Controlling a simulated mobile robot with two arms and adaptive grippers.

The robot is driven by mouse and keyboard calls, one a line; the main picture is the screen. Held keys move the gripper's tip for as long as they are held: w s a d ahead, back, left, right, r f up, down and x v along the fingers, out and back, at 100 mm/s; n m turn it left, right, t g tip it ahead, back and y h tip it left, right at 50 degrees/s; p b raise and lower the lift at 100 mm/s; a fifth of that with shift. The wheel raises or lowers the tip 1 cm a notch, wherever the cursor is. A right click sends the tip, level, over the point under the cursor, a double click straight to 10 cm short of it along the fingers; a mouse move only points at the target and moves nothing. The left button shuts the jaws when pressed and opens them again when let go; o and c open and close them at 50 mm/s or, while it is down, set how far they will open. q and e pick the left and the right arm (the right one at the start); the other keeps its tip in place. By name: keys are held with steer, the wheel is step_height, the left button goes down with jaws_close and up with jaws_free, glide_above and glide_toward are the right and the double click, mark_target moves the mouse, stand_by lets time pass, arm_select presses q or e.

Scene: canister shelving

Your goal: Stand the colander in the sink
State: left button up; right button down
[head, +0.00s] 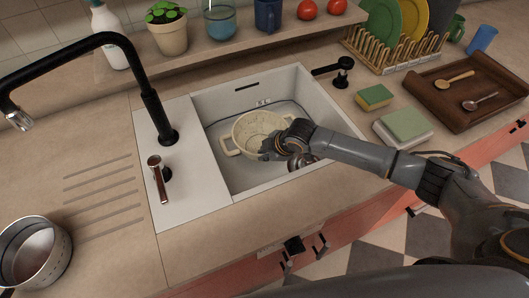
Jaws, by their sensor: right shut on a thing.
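The cream colander (255,128) with side handles is inside the white sink (213,95), upright or nearly so. My right gripper (270,152) reaches in from the right and is shut on the colander at its near right side. The gripper hides part of the rim and wall there. I cannot tell whether the colander's base touches the sink floor. My left gripper is not in view.
A black faucet (150,100) arches on the left. A metal pot (35,255) stands at the lower left. A sponge (374,97), a pale green-topped block (404,125) and a wooden tray (440,98) lie to the right. A shelf (235,45) runs behind.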

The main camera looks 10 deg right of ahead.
steer(key=c, duration=1.5)
jaws_free()
steer(key=shift+o, duration=0.6)
